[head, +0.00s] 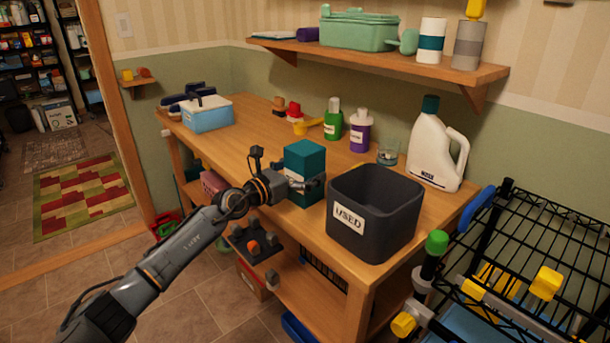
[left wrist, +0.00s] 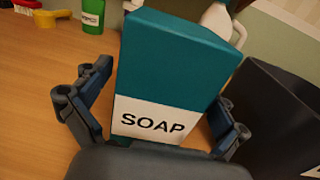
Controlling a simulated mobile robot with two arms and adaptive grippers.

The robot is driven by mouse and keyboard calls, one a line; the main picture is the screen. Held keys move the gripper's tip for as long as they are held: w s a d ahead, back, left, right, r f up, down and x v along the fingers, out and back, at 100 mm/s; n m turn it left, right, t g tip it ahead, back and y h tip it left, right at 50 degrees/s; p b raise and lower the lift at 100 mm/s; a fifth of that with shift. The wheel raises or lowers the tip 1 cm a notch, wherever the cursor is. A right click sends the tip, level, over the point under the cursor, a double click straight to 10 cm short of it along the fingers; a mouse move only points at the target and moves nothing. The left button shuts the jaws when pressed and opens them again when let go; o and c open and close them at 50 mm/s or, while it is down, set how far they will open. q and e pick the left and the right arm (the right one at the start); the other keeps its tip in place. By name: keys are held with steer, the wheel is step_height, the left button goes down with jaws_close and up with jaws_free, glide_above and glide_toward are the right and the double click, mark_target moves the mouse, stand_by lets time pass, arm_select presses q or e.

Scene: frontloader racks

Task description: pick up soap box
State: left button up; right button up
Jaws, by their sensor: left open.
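The soap box (head: 305,160) is a teal box standing upright on the wooden workbench, just left of the dark bin. In the left wrist view the soap box (left wrist: 172,65) stands large and close, with a white label reading SOAP. My left gripper (head: 296,184) is at the box's front. In the left wrist view my left gripper (left wrist: 155,115) is open, one finger on each side of the box. The left finger is apart from it; whether the right finger touches cannot be told. My right gripper is not in view.
A dark bin (head: 376,225) marked USED stands close right of the box. A white WASH jug (head: 436,152), green bottle (head: 333,120), purple bottle (head: 360,132) and clear cup (head: 388,153) stand behind. A black wire rack (head: 550,230) is at right.

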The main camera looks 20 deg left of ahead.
arm_select(q)
steer(key=c, duration=1.6)
steer(key=shift+r, duration=0.1)
steer(key=shift+r, duration=0.1)
